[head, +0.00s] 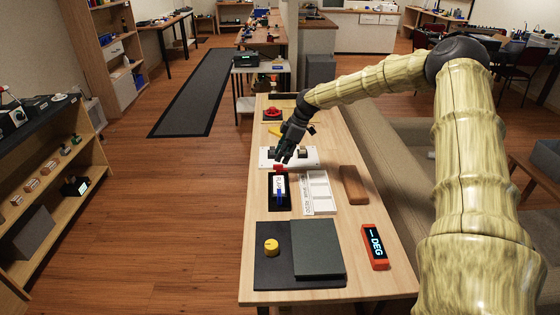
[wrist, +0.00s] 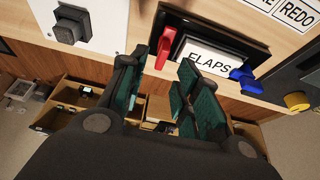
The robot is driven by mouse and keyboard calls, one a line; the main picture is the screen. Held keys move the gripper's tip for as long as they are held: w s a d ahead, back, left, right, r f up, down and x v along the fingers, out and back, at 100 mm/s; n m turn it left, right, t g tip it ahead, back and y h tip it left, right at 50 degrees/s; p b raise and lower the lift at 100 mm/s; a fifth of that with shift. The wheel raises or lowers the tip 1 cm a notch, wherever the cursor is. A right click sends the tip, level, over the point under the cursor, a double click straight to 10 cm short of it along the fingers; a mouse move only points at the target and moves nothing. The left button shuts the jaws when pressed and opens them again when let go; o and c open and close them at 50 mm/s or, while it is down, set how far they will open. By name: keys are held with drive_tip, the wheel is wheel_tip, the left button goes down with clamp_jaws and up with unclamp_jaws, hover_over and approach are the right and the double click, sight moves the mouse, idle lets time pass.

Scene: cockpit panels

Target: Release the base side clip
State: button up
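A black panel (head: 286,202) on the table holds a white card marked FLAPS (wrist: 210,58). A red clip (head: 278,168) is at the card's far end, and a blue clip (head: 280,191) is nearer the camera. In the wrist view the red clip (wrist: 166,46) is at the card's left end and the blue clip (wrist: 246,79) at its right. My gripper (head: 283,158) is just beyond the red clip in the head view. Its fingers (wrist: 162,85) are spread and empty, with the red clip past their tips. I cannot tell whether anything touches.
A white board with dark knobs (head: 302,163) lies just behind the panel. To its right are a white checklist sheet (head: 318,192) and a brown block (head: 353,184). Nearer are a dark mat with a yellow knob (head: 271,247) and an orange display reading "1 DEG" (head: 375,247).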

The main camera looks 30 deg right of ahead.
drive_tip(key=v, duration=0.7)
drive_tip(key=shift+d+r, duration=0.15)
drive_tip(key=shift+r, duration=0.1)
idle(0.3)
